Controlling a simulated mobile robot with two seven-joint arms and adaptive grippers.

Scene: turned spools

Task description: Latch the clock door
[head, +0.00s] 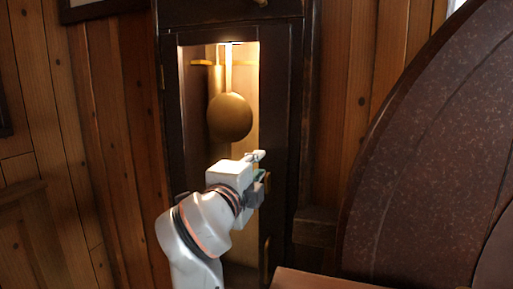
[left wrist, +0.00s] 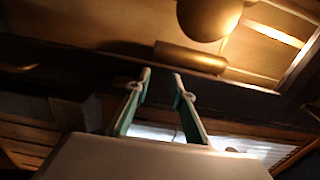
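The clock (head: 306,110) is a tall dark wooden case. Its door (head: 281,95) has a dark frame around a lit opening, with a round brass pendulum bob (head: 230,117) behind it. The door looks flush with the case, but I cannot tell whether it is fully shut. My left gripper (head: 262,168) is in front of the door's lower right part. In the left wrist view, its two fingers (left wrist: 161,76) are apart with nothing seen between them, facing the dark frame. A small brass piece (head: 267,178) shows just beside the fingers, partly hidden; I cannot tell if it is the latch. My right gripper is out of view.
A brass handle-like piece (head: 266,254) is lower on the clock's right side. A large speckled, dark red-brown curved object (head: 430,150) fills the right. A reddish flat surface (head: 320,281) is at the bottom. Plank walls (head: 60,120) stand behind.

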